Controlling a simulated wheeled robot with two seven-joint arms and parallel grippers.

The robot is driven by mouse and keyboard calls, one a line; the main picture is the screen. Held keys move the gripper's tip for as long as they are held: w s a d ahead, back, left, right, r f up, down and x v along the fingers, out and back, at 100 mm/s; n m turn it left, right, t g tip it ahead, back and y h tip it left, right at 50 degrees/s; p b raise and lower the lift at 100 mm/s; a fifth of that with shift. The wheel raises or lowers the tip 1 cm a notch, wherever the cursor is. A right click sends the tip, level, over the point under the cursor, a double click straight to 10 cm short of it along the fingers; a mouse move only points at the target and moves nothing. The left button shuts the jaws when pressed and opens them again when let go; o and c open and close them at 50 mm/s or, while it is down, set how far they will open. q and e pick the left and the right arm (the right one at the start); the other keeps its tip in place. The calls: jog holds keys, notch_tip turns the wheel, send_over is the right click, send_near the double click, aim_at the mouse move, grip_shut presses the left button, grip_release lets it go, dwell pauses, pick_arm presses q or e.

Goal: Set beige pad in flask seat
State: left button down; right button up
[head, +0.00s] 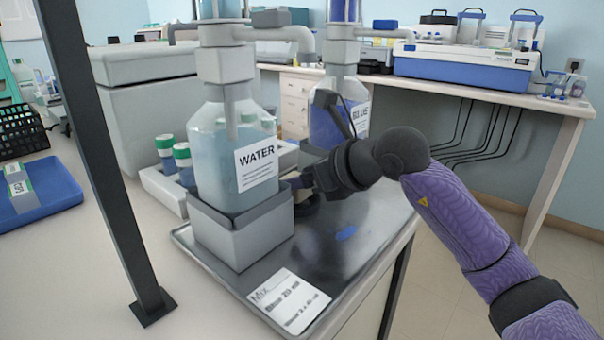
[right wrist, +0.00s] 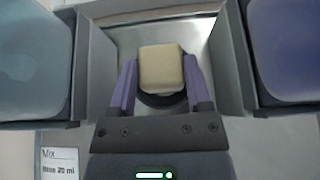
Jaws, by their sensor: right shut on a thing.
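The beige pad (right wrist: 161,68) is a small rounded block between the purple fingers of my right gripper (right wrist: 161,80), which is shut on it. Below the pad is a dark round seat (right wrist: 158,101), largely covered by the pad in the right wrist view. Whether the pad touches the seat cannot be told. In the head view my right gripper (head: 308,183) reaches in between the two bottle stands, its fingertips mostly hidden behind the water bottle's grey holder. My left gripper is not in view.
The WATER bottle (head: 232,150) in its grey holder (head: 240,240) and the BLUE bottle (head: 335,118) flank the gripper closely. A Mix card (head: 290,300) lies on the metal tray's front. A dark post (head: 105,170) stands at left, near a blue tray (head: 45,190).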

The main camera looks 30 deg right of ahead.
dwell(0.3)
jog(key=shift+f, duration=0.3)
jog(key=o, duration=1.3)
jog(key=shift+c, duration=0.2)
jog(key=v, duration=0.8)
jog(key=shift+s+d, duration=0.1)
jog(key=shift+s, duration=0.15)
jog(key=shift+s+d+r, duration=0.2)
jog(key=shift+s+r, duration=0.25)
jog(key=shift+s, duration=0.15)
